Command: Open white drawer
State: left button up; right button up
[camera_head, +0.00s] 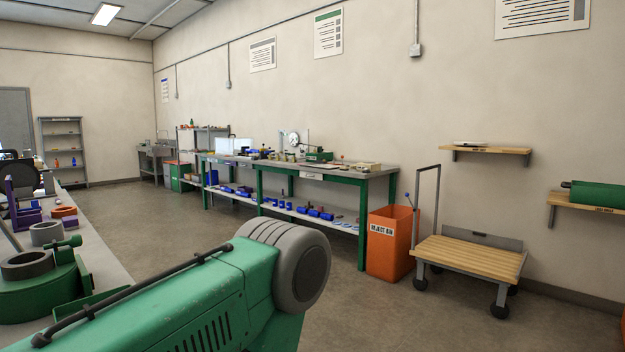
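No clearly recognisable white drawer shows in the head view. A small pale panel or label (312,176) sits on the front edge of the green-legged workbench (352,177) across the room. It is too small to tell whether it is a drawer front. Neither my left nor my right gripper is in view.
A large green housing (190,300) with a grey ribbed round part (300,268) fills the near foreground. A cluttered bench (108,262) runs along the left. An orange reject bin (391,243) and a wooden-topped cart (468,256) stand right. Open floor (160,219) lies between the benches.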

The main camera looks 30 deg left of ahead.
aim_at(314, 174)
jog(key=i+j+u, duration=0.2)
jog(key=i, duration=0.3)
jog(key=i+u, duration=0.2)
jog(key=i, duration=0.25)
jog(key=i+u, duration=0.15)
jog(key=i, duration=0.35)
jog(key=i+l+u, duration=0.2)
jog(key=i, duration=0.3)
jog(key=i+l+u, duration=0.2)
jog(key=i, duration=0.3)
jog(key=i+l+u, duration=0.2)
jog(key=i, duration=0.3)
jog(key=i+j+u, duration=0.35)
jog(key=i, duration=0.55)
jog(key=i+l+u, duration=0.1)
jog(key=i+u, duration=0.25)
jog(key=i, duration=0.55)
